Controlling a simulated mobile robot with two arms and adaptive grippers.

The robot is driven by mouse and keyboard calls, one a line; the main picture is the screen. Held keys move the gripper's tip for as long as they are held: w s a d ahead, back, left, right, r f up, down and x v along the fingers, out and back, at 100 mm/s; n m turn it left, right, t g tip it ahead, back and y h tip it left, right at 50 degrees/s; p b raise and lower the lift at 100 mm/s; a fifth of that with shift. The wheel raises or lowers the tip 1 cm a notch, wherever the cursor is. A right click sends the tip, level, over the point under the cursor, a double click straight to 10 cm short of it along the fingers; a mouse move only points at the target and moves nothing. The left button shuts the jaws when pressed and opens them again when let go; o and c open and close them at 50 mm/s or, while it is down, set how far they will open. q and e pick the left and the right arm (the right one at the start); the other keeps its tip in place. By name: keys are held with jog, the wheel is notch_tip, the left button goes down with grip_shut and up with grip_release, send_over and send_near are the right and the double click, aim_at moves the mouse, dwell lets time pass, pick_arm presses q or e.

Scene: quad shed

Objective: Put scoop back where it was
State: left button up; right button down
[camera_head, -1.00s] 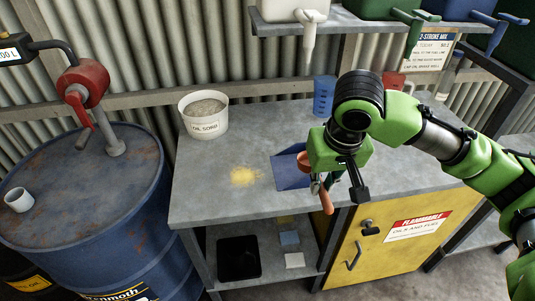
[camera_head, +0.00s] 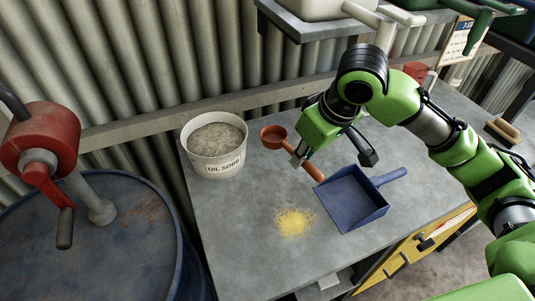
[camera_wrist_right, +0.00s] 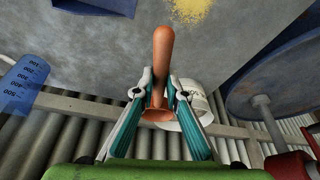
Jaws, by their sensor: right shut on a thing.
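The scoop (camera_head: 273,135) has an orange-brown round cup and a handle. My right gripper (camera_head: 301,157) is shut on its handle and holds it over the workbench, between the bucket and the dustpan. In the right wrist view the scoop's handle (camera_wrist_right: 163,55) stands between the two fingers of my right gripper (camera_wrist_right: 158,92), with the cup partly hidden lower down. The white bucket labelled OIL SORB (camera_head: 214,165) is full of grey granules and stands just left of the scoop. My left gripper is not in view.
A blue dustpan (camera_head: 350,199) lies on the grey workbench (camera_head: 250,250), near a yellow powder patch (camera_head: 294,221). A blue drum (camera_head: 120,255) with a red hand pump (camera_head: 42,140) stands at the left. A blue measuring cup (camera_wrist_right: 22,85) shows in the right wrist view.

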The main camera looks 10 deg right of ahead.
jog(key=shift+w+f+n, duration=0.15)
jog(key=shift+w+n, duration=0.1)
jog(key=shift+n, duration=0.15)
jog(key=w, duration=0.1)
jog(key=p, duration=0.3)
send_near(276, 157)
jog(key=shift+w+a+f+y, duration=0.3)
jog(key=shift+w+f, duration=0.1)
jog(key=shift+f, duration=0.35)
jog(key=shift+w+f, duration=0.15)
jog(key=shift+f, duration=0.1)
jog(key=f, duration=0.1)
jog(key=f+p, duration=0.1)
jog(key=f, duration=0.1)
jog(key=shift+w, duration=0.2)
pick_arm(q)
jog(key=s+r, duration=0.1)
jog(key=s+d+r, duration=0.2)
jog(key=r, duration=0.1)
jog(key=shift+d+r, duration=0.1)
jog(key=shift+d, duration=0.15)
pick_arm(e)
jog(key=shift+f+n, duration=0.3)
jog(key=shift+f, duration=0.15)
